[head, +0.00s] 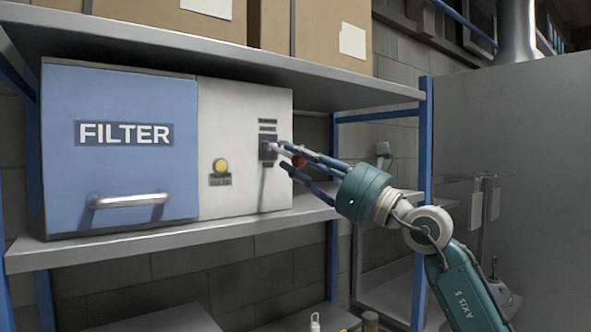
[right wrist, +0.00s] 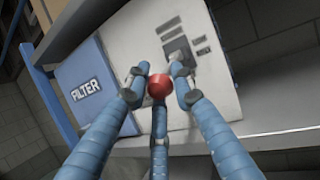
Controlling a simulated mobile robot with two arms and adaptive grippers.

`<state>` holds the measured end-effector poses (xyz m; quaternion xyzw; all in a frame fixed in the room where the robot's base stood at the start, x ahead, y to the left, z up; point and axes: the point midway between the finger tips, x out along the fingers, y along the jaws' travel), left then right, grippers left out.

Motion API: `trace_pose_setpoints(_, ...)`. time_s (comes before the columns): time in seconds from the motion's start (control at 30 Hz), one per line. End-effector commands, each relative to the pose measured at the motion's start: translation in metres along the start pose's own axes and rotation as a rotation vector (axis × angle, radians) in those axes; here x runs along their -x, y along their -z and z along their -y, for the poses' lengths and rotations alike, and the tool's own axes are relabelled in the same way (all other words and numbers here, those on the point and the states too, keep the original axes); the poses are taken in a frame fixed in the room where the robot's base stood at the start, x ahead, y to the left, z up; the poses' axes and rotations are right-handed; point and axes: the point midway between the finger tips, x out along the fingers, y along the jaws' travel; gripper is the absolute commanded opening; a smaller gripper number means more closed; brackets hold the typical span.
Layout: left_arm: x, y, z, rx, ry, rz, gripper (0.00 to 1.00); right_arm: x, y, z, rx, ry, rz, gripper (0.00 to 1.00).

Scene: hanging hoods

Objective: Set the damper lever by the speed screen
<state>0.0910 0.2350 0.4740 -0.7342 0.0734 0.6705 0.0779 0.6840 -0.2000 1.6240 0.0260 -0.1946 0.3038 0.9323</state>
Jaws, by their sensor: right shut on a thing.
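A red ball knob (right wrist: 158,87) sits between the three blue fingers of my right gripper (right wrist: 158,84) in the right wrist view. In the head view the knob (head: 299,161) shows partly behind the fingers of this gripper (head: 286,157), in front of the white panel (head: 245,110). The gripper is shut on the knob. A dark fitting (head: 267,148) with small dark labels above it is on the panel, just past the fingertips; the lever's shaft is mostly hidden. I cannot make out a speed screen. My left gripper is not in view.
The blue FILTER door (head: 120,105) with a metal handle (head: 128,200) is left of the panel. A yellow button (head: 220,165) is on the panel. The unit stands on a grey shelf (head: 170,234), under another shelf with cardboard boxes (head: 330,35). A blue post (head: 425,130) stands right.

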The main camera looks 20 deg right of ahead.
Motion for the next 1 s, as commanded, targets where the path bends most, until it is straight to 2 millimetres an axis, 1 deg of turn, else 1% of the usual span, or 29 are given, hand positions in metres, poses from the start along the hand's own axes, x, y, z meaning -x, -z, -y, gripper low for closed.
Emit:
trace_pose_setpoints(0.03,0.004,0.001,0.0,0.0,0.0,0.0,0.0,-0.001,-0.017,0.002,0.007,0.005,0.016,0.0)
trace_pose_setpoints(0.3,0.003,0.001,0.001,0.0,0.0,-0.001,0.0,-0.001,-0.015,0.002,0.003,0.004,0.013,0.0)
trace_pose_setpoints(0.33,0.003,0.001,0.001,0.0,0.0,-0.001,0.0,-0.001,-0.015,0.002,0.003,0.004,0.012,0.29)
trace_pose_setpoints(0.4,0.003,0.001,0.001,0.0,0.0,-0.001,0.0,-0.001,-0.014,0.002,0.002,0.004,0.011,0.43)
trace_pose_setpoints(0.67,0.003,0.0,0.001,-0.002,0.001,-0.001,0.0,-0.001,-0.011,0.002,0.001,0.003,0.005,0.43)
trace_pose_setpoints(0.77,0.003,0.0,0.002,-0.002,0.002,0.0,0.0,0.002,-0.011,0.002,0.001,0.003,0.004,0.43)
trace_pose_setpoints(0.87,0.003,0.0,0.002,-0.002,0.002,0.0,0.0,0.013,-0.009,0.003,0.002,0.005,0.002,0.43)
trace_pose_setpoints(1.0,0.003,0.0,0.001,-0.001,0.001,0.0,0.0,0.041,-0.009,0.003,0.003,0.006,0.001,0.43)
